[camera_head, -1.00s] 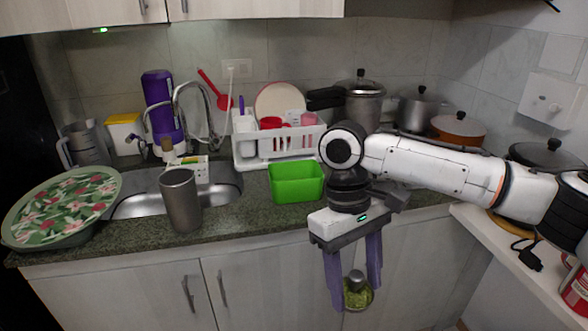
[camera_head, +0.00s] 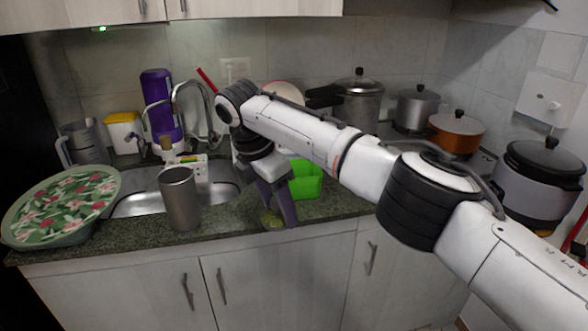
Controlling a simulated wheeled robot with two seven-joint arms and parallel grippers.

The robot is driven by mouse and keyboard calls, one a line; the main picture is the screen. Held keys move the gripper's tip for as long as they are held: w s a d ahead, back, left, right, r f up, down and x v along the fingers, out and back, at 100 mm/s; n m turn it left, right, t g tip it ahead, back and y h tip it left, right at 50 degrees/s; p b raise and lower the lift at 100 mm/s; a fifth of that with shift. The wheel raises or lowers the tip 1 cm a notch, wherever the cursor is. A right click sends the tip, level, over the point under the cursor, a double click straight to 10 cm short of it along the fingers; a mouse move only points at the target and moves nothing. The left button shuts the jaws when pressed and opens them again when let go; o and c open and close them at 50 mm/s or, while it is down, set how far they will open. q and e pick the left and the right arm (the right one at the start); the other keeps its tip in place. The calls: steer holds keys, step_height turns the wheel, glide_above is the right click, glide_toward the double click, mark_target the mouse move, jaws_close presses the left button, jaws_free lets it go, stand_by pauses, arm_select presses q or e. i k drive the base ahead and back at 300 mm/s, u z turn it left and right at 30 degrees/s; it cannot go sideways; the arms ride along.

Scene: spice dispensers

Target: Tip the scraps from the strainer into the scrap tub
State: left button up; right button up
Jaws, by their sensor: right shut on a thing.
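My right gripper (camera_head: 279,214) points down over the counter's front edge, shut on the small strainer (camera_head: 271,219). The bright green scrap tub (camera_head: 307,181) stands on the counter just behind and to the right of the gripper. Its left part is hidden by my gripper and arm. My left gripper is not in view.
A metal cup (camera_head: 180,199) stands on the counter to the left, in front of the sink (camera_head: 222,188). A floral tray (camera_head: 62,203) lies at far left. The white dish rack behind is mostly hidden by my arm. Several pots stand at the back right.

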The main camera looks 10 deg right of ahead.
mark_target(307, 184)
steer(key=i, duration=1)
